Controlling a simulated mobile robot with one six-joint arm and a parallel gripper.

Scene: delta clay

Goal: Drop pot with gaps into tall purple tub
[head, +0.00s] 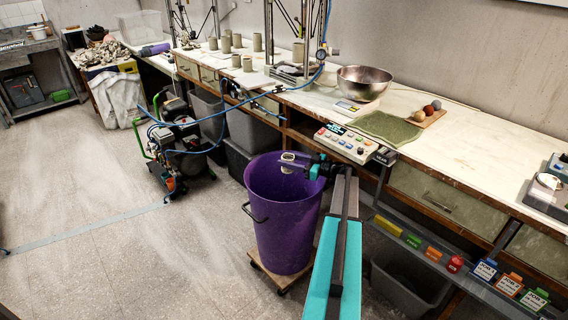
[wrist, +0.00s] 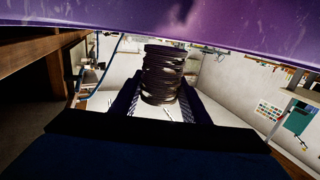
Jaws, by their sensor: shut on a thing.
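The tall purple tub (head: 284,225) stands on a low wheeled wooden dolly beside the workbench. Its purple wall also fills the top of the wrist view (wrist: 215,22). My gripper (head: 305,165) is at the tub's mouth, near the back rim. It is shut on the pot with gaps (head: 289,161), a small pale piece over the tub's opening. In the wrist view the pot (wrist: 162,75) looks dark and ridged, with gaps between its coils, and sits between the two fingers. The tub's floor is hidden.
The long workbench (head: 410,165) runs along the wall, with a steel bowl (head: 362,83), a control box (head: 345,143) and several clay pots on it. Grey bins stand under it. A compressor (head: 178,145) with blue hoses is left of the tub. The floor in front is clear.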

